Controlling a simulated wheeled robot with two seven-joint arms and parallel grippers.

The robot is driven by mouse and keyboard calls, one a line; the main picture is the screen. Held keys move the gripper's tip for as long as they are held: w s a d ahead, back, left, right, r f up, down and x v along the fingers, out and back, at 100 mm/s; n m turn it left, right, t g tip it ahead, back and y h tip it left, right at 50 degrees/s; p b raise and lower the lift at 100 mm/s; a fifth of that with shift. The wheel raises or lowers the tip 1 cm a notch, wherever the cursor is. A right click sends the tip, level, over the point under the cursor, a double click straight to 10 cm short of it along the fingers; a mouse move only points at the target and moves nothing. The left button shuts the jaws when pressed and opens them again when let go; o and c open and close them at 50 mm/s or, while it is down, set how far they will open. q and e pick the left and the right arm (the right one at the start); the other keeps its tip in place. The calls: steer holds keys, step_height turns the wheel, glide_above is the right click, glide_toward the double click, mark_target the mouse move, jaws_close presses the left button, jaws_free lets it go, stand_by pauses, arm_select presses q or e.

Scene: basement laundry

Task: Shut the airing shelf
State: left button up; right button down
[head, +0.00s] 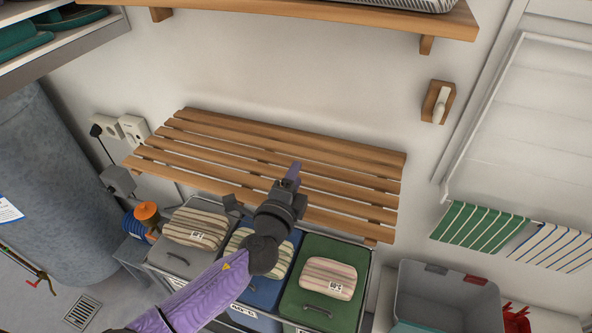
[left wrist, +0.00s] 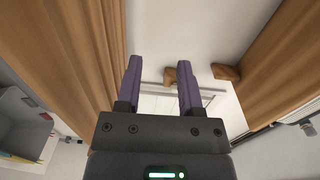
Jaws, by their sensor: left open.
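The airing shelf (head: 300,150) is a slatted wooden panel that stands out from the white wall, roughly level, above the laundry bins in the head view. My left gripper (head: 293,168) is over the middle of the shelf's front part, with its arm coming up from the lower left and covering some slats. In the left wrist view the two purple fingers (left wrist: 160,68) are apart with nothing between them. Wooden slats (left wrist: 75,60) fill the left of that view. Whether the gripper touches the shelf cannot be told. My right gripper is not in view.
A wooden wall shelf (head: 330,14) is above. A wooden block with a pale catch (head: 438,102) is on the wall to the right. Lidded bins (head: 320,285) with folded cloths stand below. A grey basket (head: 450,295) is at lower right, a grey tank (head: 50,190) at left.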

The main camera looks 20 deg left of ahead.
arm_select(q)
steer(key=shift+w+d, duration=0.15)
steer(key=shift+w, duration=0.5)
jaws_close()
steer(key=c, duration=0.6)
jaws_free()
steer(key=o, duration=0.6)
steer(key=shift+s, duration=0.1)
steer(key=s+b, duration=0.1)
steer(key=s, duration=0.8)
steer(key=shift+s+a, duration=0.2)
steer(key=shift+s, duration=0.2)
